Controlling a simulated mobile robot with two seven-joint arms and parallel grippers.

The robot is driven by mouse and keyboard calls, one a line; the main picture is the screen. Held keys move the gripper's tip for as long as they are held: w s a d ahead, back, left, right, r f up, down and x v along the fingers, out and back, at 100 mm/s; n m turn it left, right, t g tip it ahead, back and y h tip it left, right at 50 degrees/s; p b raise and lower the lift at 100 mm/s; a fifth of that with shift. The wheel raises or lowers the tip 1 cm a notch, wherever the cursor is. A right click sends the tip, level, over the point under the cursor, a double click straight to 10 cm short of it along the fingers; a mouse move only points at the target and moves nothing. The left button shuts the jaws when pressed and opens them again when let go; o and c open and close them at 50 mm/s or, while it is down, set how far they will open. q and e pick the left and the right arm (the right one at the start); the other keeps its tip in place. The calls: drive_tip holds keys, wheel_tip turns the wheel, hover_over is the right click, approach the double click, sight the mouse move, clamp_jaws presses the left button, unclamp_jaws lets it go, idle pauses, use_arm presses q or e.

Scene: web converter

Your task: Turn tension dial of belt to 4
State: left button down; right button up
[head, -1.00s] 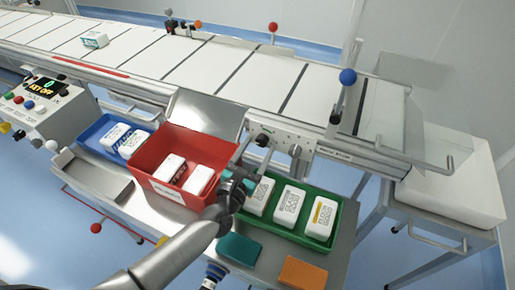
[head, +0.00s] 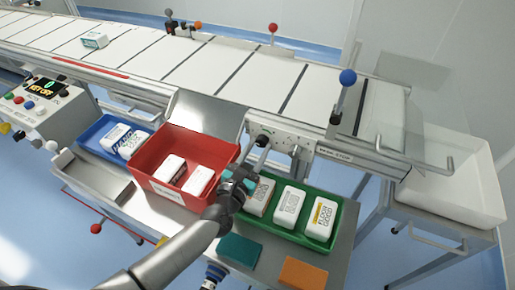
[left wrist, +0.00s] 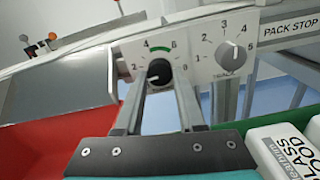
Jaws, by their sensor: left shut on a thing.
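The belt's control panel (head: 307,143) is on the conveyor's front side, with two dials. The left dial, a black knob (left wrist: 160,72), has a scale with 2, 4, 6 and 8 and a green arc at its top. The right dial, a grey knob (left wrist: 230,55), has a scale up to 5; its small label is unreadable. My left gripper (head: 261,142) reaches up to the panel. Its fingers (left wrist: 160,92) are shut on the black knob, one on each side. The knob's pointer is hard to read. My right gripper is out of view.
A red bin (head: 165,150) with white packs stands left of my gripper. A green tray (head: 300,240) of packs lies below the panel. A blue-knobbed lever (head: 348,77) stands to the right. Teal (head: 239,251) and orange (head: 303,273) blocks lie in front.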

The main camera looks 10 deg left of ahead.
use_arm(q)
drive_tip(key=shift+m, duration=0.3)
drive_tip(key=m, duration=0.3)
drive_tip(key=shift+m, duration=0.4)
drive_tip(key=m, duration=0.3)
drive_tip(key=shift+a+m+p, duration=0.1)
drive_tip(key=shift+m+p, duration=0.2)
drive_tip(key=shift+p, duration=0.05)
drive_tip(key=shift+m, duration=0.9)
drive_tip(key=m+p, duration=0.1)
drive_tip(key=m, duration=0.2)
drive_tip(key=shift+r+m+p, duration=0.1)
drive_tip(key=shift+m+p, duration=0.2)
drive_tip(key=shift+m, duration=1.3)
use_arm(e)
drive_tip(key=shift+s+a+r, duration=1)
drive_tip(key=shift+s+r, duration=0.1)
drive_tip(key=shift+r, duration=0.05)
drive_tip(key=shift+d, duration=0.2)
